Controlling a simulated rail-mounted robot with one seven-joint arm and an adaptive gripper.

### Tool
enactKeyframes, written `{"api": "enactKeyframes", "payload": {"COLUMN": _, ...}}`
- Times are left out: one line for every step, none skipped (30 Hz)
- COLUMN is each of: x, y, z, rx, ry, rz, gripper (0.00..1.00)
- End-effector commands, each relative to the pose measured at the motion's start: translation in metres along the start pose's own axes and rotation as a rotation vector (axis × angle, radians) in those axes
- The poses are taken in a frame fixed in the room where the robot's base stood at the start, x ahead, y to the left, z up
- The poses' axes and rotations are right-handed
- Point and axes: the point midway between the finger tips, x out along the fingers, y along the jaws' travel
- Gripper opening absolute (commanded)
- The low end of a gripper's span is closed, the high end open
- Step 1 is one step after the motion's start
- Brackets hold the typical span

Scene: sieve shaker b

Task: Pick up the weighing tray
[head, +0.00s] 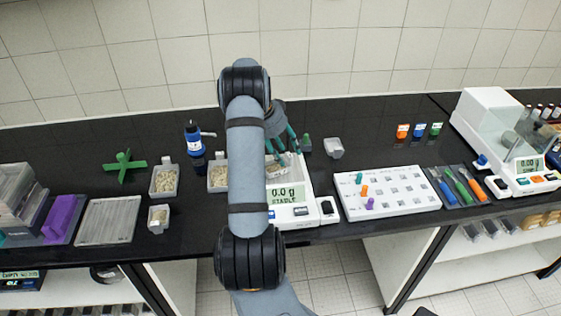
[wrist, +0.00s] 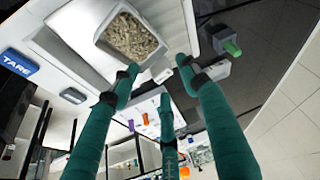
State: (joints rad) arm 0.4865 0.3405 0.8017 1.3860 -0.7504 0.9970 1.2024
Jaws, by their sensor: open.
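A small white tray (wrist: 103,38) filled with pale granules sits on the white balance (wrist: 60,55) in the wrist view. It is most likely the weighing tray. In the head view only part of the tray (head: 276,171) shows beside my arm, on the balance (head: 318,203), whose display reads 0.0 g STABLE. My gripper (wrist: 160,75) has teal fingers and is open. Its fingertips are close to the tray's tab, by the tray's edge; I cannot tell whether they touch it. In the head view my gripper (head: 283,150) is above the balance, partly behind my arm.
Other granule-filled trays (head: 164,181) stand left of the balance, near a blue-capped bottle (head: 194,140). A small green-topped item (head: 305,143) and a pale container (head: 334,148) stand behind. A white rack (head: 390,190) with coloured pegs is at right. Black bench shows between them.

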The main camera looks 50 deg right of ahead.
Motion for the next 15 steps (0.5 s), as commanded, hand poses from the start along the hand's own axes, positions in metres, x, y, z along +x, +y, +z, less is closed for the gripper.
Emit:
{"api": "enactKeyframes", "payload": {"x": 0.003, "y": 0.0, "z": -0.002, "rx": -0.002, "ry": -0.002, "rz": 0.004, "gripper": 0.45}}
{"api": "enactKeyframes", "payload": {"x": 0.009, "y": 0.0, "z": -0.002, "rx": -0.002, "ry": -0.001, "rz": 0.003, "gripper": 0.45}}
{"api": "enactKeyframes", "payload": {"x": 0.014, "y": 0.0, "z": -0.002, "rx": -0.002, "ry": -0.001, "rz": 0.003, "gripper": 0.45}}
{"api": "enactKeyframes", "payload": {"x": 0.017, "y": 0.0, "z": -0.002, "rx": -0.002, "ry": 0.0, "rz": 0.002, "gripper": 0.45}}
{"api": "enactKeyframes", "payload": {"x": 0.02, "y": 0.0, "z": -0.001, "rx": -0.001, "ry": 0.0, "rz": 0.002, "gripper": 0.45}}
{"api": "enactKeyframes", "payload": {"x": 0.023, "y": -0.001, "z": -0.001, "rx": 0.0, "ry": 0.0, "rz": 0.001, "gripper": 0.45}}
{"api": "enactKeyframes", "payload": {"x": 0.024, "y": -0.001, "z": -0.001, "rx": 0.0, "ry": 0.0, "rz": 0.0, "gripper": 0.45}}
{"api": "enactKeyframes", "payload": {"x": 0.025, "y": -0.001, "z": -0.001, "rx": 0.0, "ry": 0.0, "rz": -0.001, "gripper": 0.45}}
{"api": "enactKeyframes", "payload": {"x": 0.025, "y": -0.001, "z": -0.001, "rx": 0.0, "ry": 0.001, "rz": -0.001, "gripper": 0.45}}
{"api": "enactKeyframes", "payload": {"x": 0.026, "y": -0.001, "z": -0.001, "rx": 0.0, "ry": 0.001, "rz": -0.001, "gripper": 0.45}}
{"api": "enactKeyframes", "payload": {"x": 0.026, "y": -0.001, "z": -0.001, "rx": 0.0, "ry": 0.001, "rz": -0.002, "gripper": 0.45}}
{"api": "enactKeyframes", "payload": {"x": 0.026, "y": -0.001, "z": -0.001, "rx": 0.0, "ry": 0.001, "rz": -0.001, "gripper": 0.45}}
{"api": "enactKeyframes", "payload": {"x": 0.026, "y": -0.001, "z": -0.001, "rx": 0.0, "ry": 0.001, "rz": -0.001, "gripper": 0.45}}
{"api": "enactKeyframes", "payload": {"x": 0.026, "y": -0.001, "z": -0.001, "rx": 0.0, "ry": 0.001, "rz": -0.001, "gripper": 0.45}}
{"api": "enactKeyframes", "payload": {"x": 0.025, "y": -0.001, "z": -0.001, "rx": 0.0, "ry": 0.001, "rz": -0.001, "gripper": 0.42}}
